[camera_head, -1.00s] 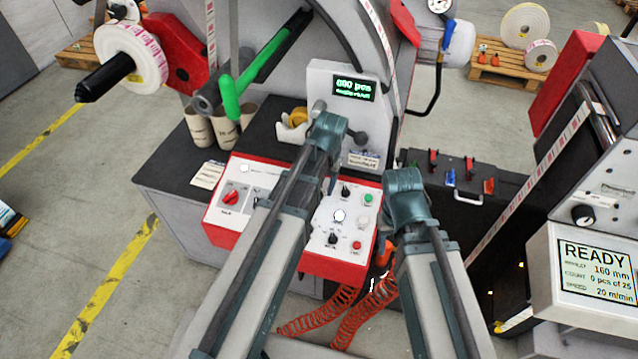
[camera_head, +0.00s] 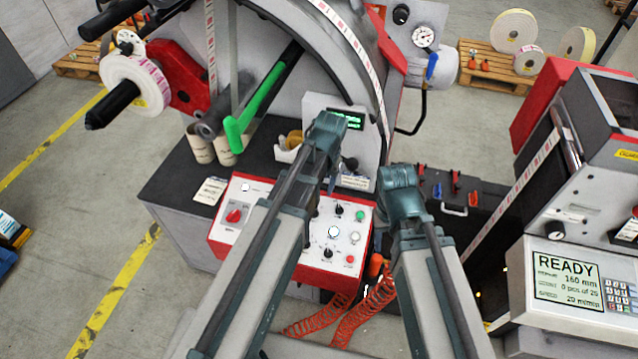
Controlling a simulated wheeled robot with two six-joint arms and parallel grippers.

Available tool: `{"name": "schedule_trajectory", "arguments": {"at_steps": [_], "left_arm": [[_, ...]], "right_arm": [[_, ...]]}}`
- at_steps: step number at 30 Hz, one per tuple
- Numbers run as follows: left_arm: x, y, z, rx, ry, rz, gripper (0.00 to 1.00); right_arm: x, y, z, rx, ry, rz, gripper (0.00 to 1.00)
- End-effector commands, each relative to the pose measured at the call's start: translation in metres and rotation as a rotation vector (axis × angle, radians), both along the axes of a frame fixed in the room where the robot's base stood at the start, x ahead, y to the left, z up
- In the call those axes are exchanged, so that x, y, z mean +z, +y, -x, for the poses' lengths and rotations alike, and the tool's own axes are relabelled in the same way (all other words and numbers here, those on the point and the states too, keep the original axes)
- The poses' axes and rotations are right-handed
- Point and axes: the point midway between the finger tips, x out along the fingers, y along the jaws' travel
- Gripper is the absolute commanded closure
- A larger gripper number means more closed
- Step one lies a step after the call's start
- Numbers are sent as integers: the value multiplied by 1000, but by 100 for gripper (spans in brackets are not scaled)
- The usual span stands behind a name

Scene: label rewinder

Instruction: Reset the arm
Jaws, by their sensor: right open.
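My left arm (camera_head: 262,245) comes up from the lower left and bends at a teal joint (camera_head: 326,135) in front of the display post. Its gripper is out of sight behind the arm. My right arm (camera_head: 432,270) comes up from the bottom and bends at a teal joint (camera_head: 400,190) just right of the control panel. Its gripper is open and mostly hidden below that joint, with nothing visibly held. Both arms are folded back toward me and stand apart from each other.
The red-edged control panel (camera_head: 235,215) sits behind my left arm. Orange coiled hoses (camera_head: 345,322) hang below it. A label roll (camera_head: 137,84) is on a spindle at the left. A machine with a READY screen (camera_head: 566,280) stands at the right.

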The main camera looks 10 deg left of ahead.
Motion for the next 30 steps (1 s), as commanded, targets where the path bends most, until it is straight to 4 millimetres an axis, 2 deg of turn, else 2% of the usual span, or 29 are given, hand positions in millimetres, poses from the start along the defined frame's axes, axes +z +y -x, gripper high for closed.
{"name": "schedule_trajectory", "arguments": {"at_steps": [3,5,12,16,19,30], "left_arm": [[-2,-2,3,-4,2,1,33],[-9,-10,14,-16,8,2,33],[-51,-64,100,-130,63,12,33],[-61,-79,130,-171,86,14,33],[-62,-84,138,-183,93,13,33],[-61,-84,137,-183,94,14,33]], "right_arm": [[-2,0,0,0,0,0,50],[-9,0,0,0,0,0,50],[-50,0,0,2,0,1,50],[-60,0,0,3,0,1,50],[-62,0,0,4,0,1,50],[-60,0,0,3,0,1,50]]}}
